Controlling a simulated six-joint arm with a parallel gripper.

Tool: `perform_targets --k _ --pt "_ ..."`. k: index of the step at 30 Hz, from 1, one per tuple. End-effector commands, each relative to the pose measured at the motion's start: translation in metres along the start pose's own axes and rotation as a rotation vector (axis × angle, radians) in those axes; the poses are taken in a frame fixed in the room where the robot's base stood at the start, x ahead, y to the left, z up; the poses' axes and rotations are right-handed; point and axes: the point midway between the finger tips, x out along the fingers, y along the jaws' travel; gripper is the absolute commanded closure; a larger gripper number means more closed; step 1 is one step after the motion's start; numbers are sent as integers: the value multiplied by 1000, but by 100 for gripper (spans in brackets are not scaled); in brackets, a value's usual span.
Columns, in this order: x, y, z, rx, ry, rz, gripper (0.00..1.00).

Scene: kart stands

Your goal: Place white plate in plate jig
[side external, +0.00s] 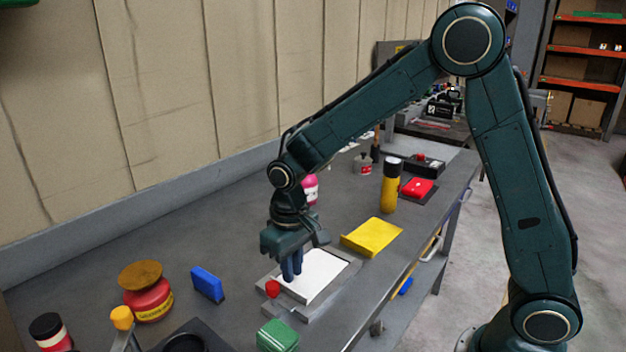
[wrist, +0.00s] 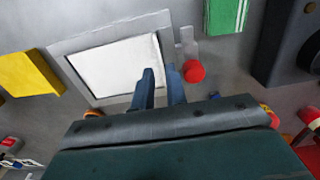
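The white plate (side external: 318,272) lies in the grey plate jig (side external: 341,284), a rectangular frame on the bench; the plate also shows in the wrist view (wrist: 112,66) inside the jig's rim (wrist: 62,44). The plate looks flat and roughly in line with the frame. My gripper (side external: 291,278) points down over the plate's near-left part in the side view. In the wrist view the two blue fingers (wrist: 160,72) stand apart with a narrow gap, close to the plate's edge. Whether the fingertips touch the plate is hard to tell.
A red knob (side external: 272,288) stands at the jig's left corner. A green block (side external: 278,335) lies in front, a blue block (side external: 207,284) left, and a yellow plate (side external: 371,236) behind right.

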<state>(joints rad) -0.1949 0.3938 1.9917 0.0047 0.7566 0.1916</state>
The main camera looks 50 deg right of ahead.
Motion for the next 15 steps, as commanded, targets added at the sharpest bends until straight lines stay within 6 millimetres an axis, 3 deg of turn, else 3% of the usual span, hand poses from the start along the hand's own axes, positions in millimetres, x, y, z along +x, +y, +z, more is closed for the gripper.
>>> perform_targets --k 9,15 --pt "-55 0 -1 0 5 -1 86" --pt "-76 0 -1 0 2 0 86"
